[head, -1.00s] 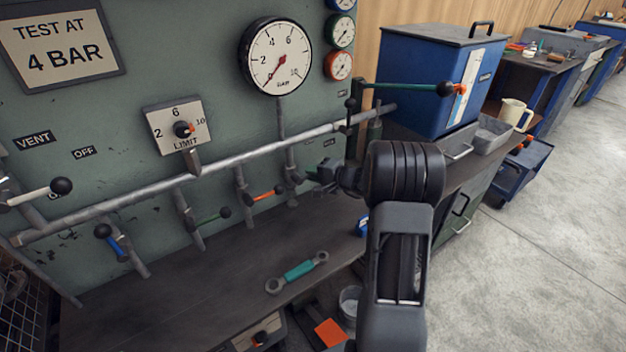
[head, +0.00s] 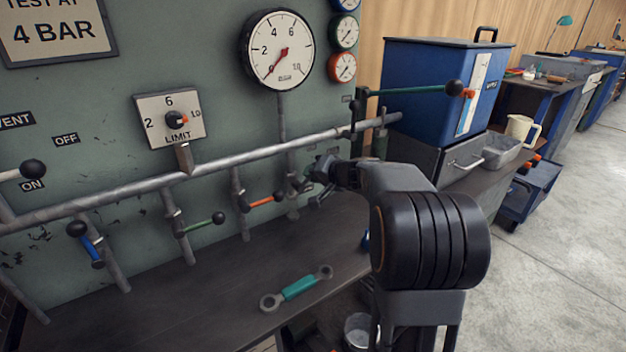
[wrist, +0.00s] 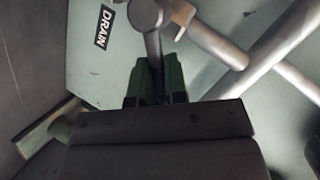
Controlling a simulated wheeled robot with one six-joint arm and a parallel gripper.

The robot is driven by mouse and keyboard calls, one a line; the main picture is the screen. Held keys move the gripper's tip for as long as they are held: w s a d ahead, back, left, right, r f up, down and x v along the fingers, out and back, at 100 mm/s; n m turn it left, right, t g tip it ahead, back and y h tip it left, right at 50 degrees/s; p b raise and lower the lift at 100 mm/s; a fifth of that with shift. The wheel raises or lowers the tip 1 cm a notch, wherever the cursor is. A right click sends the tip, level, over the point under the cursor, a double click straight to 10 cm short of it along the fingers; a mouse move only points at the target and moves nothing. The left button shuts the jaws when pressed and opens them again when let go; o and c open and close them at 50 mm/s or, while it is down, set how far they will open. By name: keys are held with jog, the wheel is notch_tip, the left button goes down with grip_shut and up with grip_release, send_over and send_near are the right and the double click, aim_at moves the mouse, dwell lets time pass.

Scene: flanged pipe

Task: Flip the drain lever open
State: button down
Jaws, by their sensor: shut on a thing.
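The DRAIN label (wrist: 103,26) is on the green panel in the wrist view. Beside it, the drain lever's grey metal arm (wrist: 153,45) runs from a round pivot (wrist: 145,13) down between my gripper's fingers. My gripper (wrist: 156,82) is shut on the lever; its green-tinted fingers stand on either side and hide the lever's lower end. In the head view, my gripper (head: 322,169) is close to the panel, at the rightmost short branch pipe below the long grey pipe. The lever is mostly hidden there by my gripper and wrist.
Levers with orange (head: 262,202), green (head: 202,225) and blue (head: 92,249) handles sit left of my gripper. The long pipe (head: 230,160) crosses above. A teal-handled wrench (head: 298,287) lies on the bench. A long green lever (head: 415,91) stands out at right.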

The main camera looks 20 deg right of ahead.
jog(key=shift+d+r, duration=0.1)
jog(key=shift+r, duration=0.1)
jog(key=c, duration=1.2)
grip_release()
jog(key=shift+o, duration=0.2)
jog(key=shift+f, duration=0.1)
jog(key=shift+p, duration=0.35)
